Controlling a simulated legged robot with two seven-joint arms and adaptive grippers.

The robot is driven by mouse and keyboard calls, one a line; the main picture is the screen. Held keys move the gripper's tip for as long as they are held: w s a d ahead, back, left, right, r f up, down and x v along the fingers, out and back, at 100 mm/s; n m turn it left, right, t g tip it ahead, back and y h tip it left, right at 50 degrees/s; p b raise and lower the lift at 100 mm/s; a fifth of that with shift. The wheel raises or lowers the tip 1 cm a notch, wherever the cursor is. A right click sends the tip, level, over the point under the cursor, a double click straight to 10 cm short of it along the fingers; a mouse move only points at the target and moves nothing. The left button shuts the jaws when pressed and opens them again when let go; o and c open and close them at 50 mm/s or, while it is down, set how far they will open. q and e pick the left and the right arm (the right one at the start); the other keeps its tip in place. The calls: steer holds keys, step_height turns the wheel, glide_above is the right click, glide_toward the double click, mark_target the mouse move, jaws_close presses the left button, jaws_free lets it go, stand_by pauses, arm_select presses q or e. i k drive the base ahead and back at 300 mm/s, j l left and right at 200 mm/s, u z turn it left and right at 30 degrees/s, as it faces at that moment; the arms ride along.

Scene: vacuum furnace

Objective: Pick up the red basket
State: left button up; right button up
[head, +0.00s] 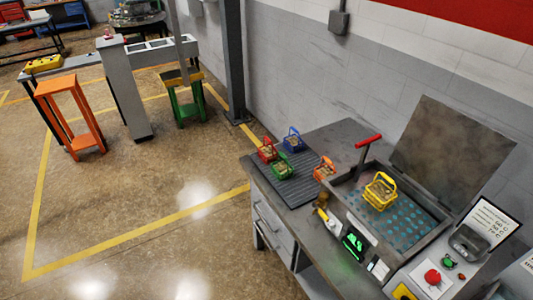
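The red basket (267,150) is small, with a raised handle and light-coloured contents. It stands on a dark ribbed mat (298,187) at the left end of the workbench. A green basket (283,165) stands close in front of it and a blue basket (293,140) stands to its right. Neither of my grippers shows in the head view.
A yellow basket (380,190) sits in the open furnace (410,228), whose lid (450,148) is raised. A red-topped handle (367,142) stands upright nearby.

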mark_target(268, 154)
steer(key=z, duration=0.4)
steer(key=j+z, duration=0.1)
steer(key=z, duration=0.25)
steer(key=i+j+z, duration=0.1)
steer(key=z, duration=0.7)
steer(key=j+z, duration=0.2)
steer(key=j, duration=0.2)
steer(key=j+z, duration=0.25)
steer(key=j, duration=0.2)
steer(key=k+j+z, duration=0.2)
steer(key=j, duration=0.2)
steer(key=j+z, duration=0.2)
steer(key=j, duration=0.2)
steer(key=k+j+z, duration=0.2)
steer(key=j, duration=0.2)
steer(key=j+z, duration=0.25)
steer(key=j, duration=0.15)
steer(key=k+j+z, duration=0.2)
steer(key=j, duration=0.1)
